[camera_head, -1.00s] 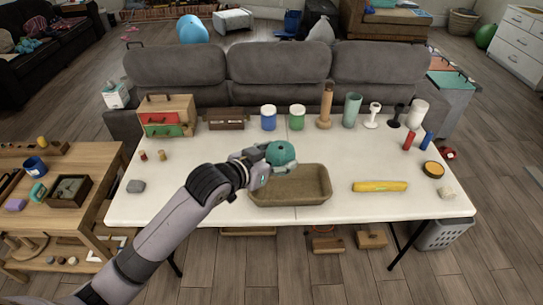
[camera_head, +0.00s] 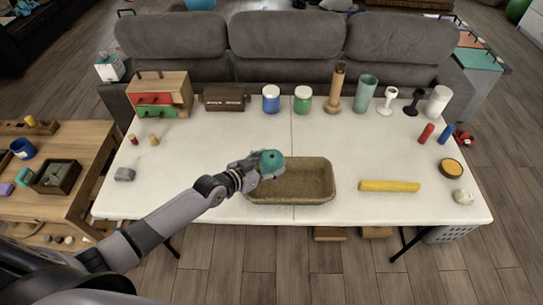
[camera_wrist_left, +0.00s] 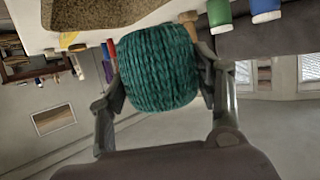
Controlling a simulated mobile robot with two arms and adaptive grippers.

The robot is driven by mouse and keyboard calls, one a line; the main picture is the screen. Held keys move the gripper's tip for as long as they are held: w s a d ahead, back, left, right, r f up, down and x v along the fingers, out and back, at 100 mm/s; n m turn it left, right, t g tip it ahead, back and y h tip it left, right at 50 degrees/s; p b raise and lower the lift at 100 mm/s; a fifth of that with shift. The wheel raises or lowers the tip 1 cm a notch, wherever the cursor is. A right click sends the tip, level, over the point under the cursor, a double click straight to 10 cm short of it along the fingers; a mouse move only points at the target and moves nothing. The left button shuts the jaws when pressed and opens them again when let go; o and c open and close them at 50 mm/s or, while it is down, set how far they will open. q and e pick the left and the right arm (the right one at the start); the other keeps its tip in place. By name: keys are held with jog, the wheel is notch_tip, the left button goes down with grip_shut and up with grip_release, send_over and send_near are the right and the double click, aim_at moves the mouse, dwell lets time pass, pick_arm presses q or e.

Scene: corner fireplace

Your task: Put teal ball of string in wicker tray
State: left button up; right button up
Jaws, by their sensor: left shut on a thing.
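The teal ball of string (camera_head: 272,163) is held in my left gripper (camera_head: 262,166), over the left back part of the wicker tray. In the left wrist view the ball (camera_wrist_left: 160,68) fills the space between the two fingers (camera_wrist_left: 160,85), which press on its sides. The brown wicker tray (camera_head: 310,190) lies on the front middle of the white table, and its visible inside is empty. Part of it shows in the left wrist view (camera_wrist_left: 85,10). The ball hides the tray's back left corner. My right gripper is not in view.
The white table (camera_head: 200,145) has a back row with a wooden drawer box (camera_head: 160,95), blue jar (camera_head: 271,98), green jar (camera_head: 303,98), wooden bottle (camera_head: 336,88) and teal cup (camera_head: 366,93). A yellow rod (camera_head: 389,186) lies right of the tray. A grey sofa (camera_head: 285,60) stands behind.

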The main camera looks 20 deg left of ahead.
pick_arm(q)
jog(key=shift+s+f, duration=0.25)
jog(key=shift+s, duration=0.05)
jog(key=shift+s+f+b, duration=0.2)
jog(key=shift+f+b, duration=0.15)
jog(key=shift+b, duration=0.3)
jog(key=b, duration=0.8)
send_over(268, 195)
notch_tip(268, 195, down, 9)
jog(key=shift+w+f, duration=0.1)
jog(key=shift+f, duration=0.1)
jog(key=shift+d, duration=0.1)
jog(key=shift+r, duration=0.1)
jog(key=o, duration=1.3)
